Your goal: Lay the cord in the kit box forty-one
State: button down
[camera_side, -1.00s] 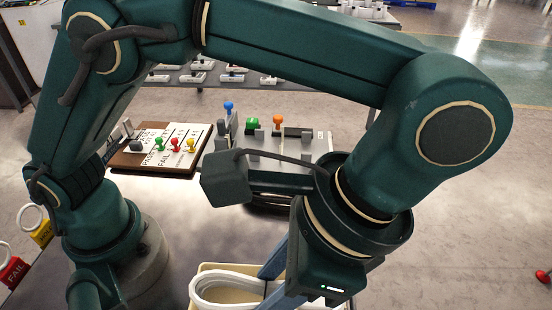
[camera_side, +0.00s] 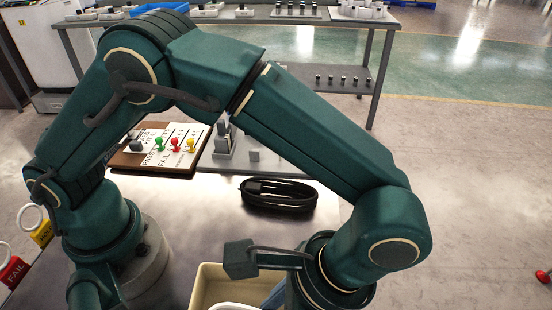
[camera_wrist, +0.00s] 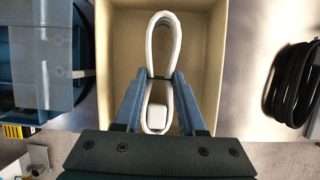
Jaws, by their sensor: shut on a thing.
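A white looped cord (camera_wrist: 163,32) with a dark tie at its middle is in my gripper (camera_wrist: 159,77), whose blue fingers are shut on it at the tie. A white block (camera_wrist: 158,118), probably its plug, shows between the fingers. In the wrist view the cord lies within the outline of a beige box (camera_wrist: 112,45); I cannot tell whether it touches the floor. In the side view the box (camera_side: 205,285) is at the bottom edge, with a bit of the white cord (camera_side: 233,306) in it. No number is readable on the box.
A coiled black cable (camera_side: 280,196) lies on the table behind the box, and right of it in the wrist view. A board with coloured pegs (camera_side: 160,148) and a grey fixture (camera_side: 222,150) stand farther back. A blue device (camera_wrist: 38,60) is left of the box.

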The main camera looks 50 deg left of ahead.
jog(key=shift+f, duration=0.35)
jog(key=shift+c, duration=2.1)
grip_release()
notch_tip(320, 180, up, 10)
jog(key=shift+r, duration=0.2)
